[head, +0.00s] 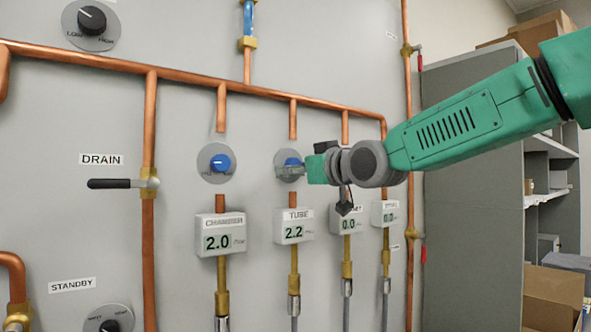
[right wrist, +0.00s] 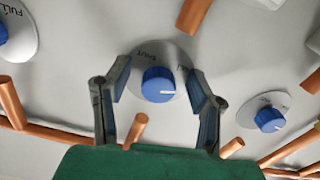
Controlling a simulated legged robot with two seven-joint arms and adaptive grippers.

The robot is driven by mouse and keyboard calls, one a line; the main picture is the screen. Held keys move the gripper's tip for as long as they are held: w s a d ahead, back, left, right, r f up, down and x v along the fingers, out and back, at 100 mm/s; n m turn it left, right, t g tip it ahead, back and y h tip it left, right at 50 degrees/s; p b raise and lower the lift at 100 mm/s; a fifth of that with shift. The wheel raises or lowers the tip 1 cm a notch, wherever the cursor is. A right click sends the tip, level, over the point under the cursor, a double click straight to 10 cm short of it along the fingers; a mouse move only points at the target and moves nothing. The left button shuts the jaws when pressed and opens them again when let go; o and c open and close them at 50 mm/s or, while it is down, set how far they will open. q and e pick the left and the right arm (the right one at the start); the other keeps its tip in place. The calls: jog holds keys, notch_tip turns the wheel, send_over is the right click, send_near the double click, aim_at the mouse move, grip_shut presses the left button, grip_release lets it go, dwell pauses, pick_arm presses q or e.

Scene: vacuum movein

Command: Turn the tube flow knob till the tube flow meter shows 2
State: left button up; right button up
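The tube flow knob is a blue dial (head: 292,162) on a round grey plate on the wall panel. The tube flow meter (head: 293,227) below it reads 2.2. My right gripper (head: 285,172) reaches in from the right at the tube knob and partly covers it. In the right wrist view, my right gripper (right wrist: 157,90) is open, with one finger on each side of the blue knob (right wrist: 158,85). A gap shows between each finger and the knob. My left gripper is not in view.
The chamber knob (head: 220,163) is left of the tube knob, above the chamber meter (head: 220,235), which reads 2.0. Two meters at right read 0.0. A copper pipe (head: 270,97) runs above the knobs. A drain lever (head: 110,183) is at left.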

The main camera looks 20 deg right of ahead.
jog(key=shift+s+r, duration=0.1)
jog(key=shift+r, duration=0.05)
jog(key=shift+s+d+r, duration=0.1)
jog(key=shift+s+d, duration=0.1)
jog(key=shift+s, duration=0.1)
jog(key=v, duration=0.6)
jog(key=shift+s+d+f, duration=0.25)
jog(key=shift+f, duration=0.05)
jog(key=shift+a, duration=0.1)
